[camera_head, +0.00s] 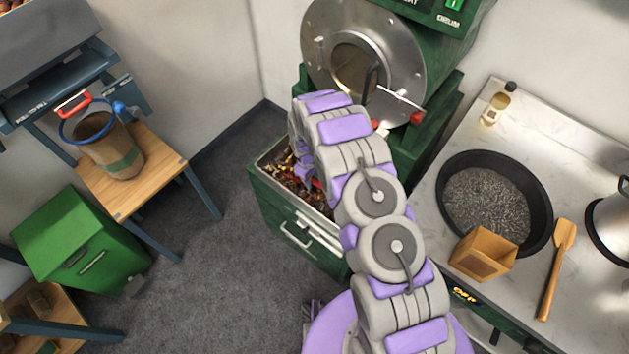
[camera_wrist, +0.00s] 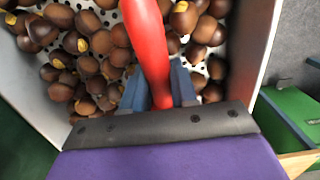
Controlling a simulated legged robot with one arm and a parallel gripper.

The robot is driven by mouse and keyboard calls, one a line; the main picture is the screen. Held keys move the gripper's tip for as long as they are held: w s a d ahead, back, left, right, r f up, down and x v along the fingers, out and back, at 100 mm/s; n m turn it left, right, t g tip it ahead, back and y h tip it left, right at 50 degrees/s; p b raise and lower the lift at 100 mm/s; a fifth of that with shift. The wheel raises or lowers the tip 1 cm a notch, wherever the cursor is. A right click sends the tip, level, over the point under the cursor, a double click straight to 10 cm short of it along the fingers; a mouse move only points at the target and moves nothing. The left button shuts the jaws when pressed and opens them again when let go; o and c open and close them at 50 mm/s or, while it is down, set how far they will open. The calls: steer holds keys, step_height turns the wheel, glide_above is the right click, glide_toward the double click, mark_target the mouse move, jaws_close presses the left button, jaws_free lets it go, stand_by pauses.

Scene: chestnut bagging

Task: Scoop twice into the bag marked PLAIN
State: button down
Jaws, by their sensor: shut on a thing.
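My gripper (camera_wrist: 158,85) is shut on a red handle (camera_wrist: 147,35) in the wrist view. The handle runs up out of that picture, and whatever it carries is out of view. Loose brown chestnuts (camera_wrist: 90,65) lie beyond the fingers in a tray with perforated metal floor (camera_wrist: 197,54). In the head view my arm reaches to an open green drawer (camera_head: 290,225) and hides most of its own end. A brown bag (camera_head: 118,160) with a greenish band stands in a blue ring on a wooden stand at left. I can read no PLAIN mark.
A green drum roaster (camera_head: 450,30) stands behind the drawer. On the right counter are a black pan (camera_head: 540,205), a small brown box (camera_head: 483,253), a wooden spatula (camera_head: 557,268) and a bottle (camera_head: 497,105). A green bin (camera_head: 75,240) stands at left. Grey floor lies free between.

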steer(key=shift+w+a+r+t+y+p, duration=0.1)
steer(key=shift+a+r+t+y+p, duration=0.1)
steer(key=shift+r+t+y+p, duration=0.25)
steer(key=shift+w+t+y+b, duration=0.1)
steer(key=shift+t+y+b, duration=0.15)
steer(key=shift+y+b, duration=0.4)
steer(key=shift+r+b, duration=0.3)
steer(key=shift+b, duration=0.1)
steer(key=shift+d+r, duration=0.15)
steer(key=shift+r, duration=0.3)
steer(key=shift+s+d+r, duration=0.25)
steer(key=shift+s+r, duration=0.1)
steer(key=shift+r, duration=0.3)
steer(key=shift+s+d+r+t+y+b, duration=0.1)
steer(key=shift+s+d+r+t+b, duration=0.1)
steer(key=shift+r, duration=0.4)
steer(key=shift+s+d+r+t+y+b, duration=0.1)
steer(key=shift+d+r+b, duration=0.1)
steer(key=shift+r, duration=0.4)
steer(key=shift+s+d+r+t+y+b, duration=0.1)
steer(key=shift+s+d+r+b, duration=0.1)
steer(key=shift+r, duration=0.4)
steer(key=shift+w+r, duration=0.1)
